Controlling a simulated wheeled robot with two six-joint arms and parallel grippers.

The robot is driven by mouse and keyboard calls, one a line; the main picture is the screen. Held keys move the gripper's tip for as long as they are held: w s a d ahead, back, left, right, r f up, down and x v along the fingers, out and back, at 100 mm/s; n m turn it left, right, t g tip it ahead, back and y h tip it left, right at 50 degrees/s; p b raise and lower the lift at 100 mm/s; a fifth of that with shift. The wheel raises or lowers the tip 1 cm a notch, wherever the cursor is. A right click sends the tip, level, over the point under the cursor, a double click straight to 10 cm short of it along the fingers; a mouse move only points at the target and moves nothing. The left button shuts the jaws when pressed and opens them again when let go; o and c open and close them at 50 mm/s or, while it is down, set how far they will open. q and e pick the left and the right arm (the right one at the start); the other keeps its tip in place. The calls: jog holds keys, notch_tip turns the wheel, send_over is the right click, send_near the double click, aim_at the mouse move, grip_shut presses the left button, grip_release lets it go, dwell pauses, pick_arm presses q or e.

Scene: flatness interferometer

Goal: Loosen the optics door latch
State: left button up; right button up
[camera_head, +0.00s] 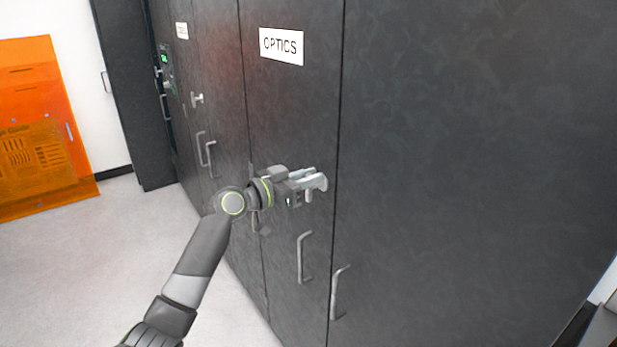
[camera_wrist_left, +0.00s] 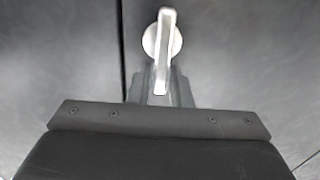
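The optics door (camera_head: 290,110) is dark, stands closed and carries a white OPTICS sign (camera_head: 282,46). In the left wrist view its latch (camera_wrist_left: 164,40) is a silver lever on a round base, close to a door seam. The lever runs down the picture to between the fingers of my left gripper (camera_wrist_left: 161,90). In the head view my left gripper (camera_head: 314,184) is at the door's right part, over the latch, and mostly hides it. I cannot tell whether the fingers press on the lever or only flank it. My right gripper is not in view.
Door handles (camera_head: 304,257) and (camera_head: 338,292) stick out below my gripper. Another silver latch (camera_head: 197,99) and more handles are on the doors farther left. An orange translucent panel (camera_head: 35,130) stands at the far left. The pale floor (camera_head: 120,250) there is clear.

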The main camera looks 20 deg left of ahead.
pick_arm(q)
grip_shut()
jog(key=shift+a+n, duration=0.1)
jog(key=shift+n, duration=0.3)
jog(key=shift+w+a+f+n+p, duration=0.35)
jog(key=shift+f+n+p, duration=0.1)
jog(key=shift+n, duration=2.3)
jog(key=shift+w+a+f+n+p, duration=0.25)
jog(key=shift+f+n+p, duration=0.2)
jog(key=shift+n, duration=2.35)
jog(key=shift+w+a+f+n+p, duration=0.25)
jog(key=shift+a+f+n+p, duration=0.2)
jog(key=shift+n, duration=2.3)
jog(key=shift+o, duration=2.1)
grip_release()
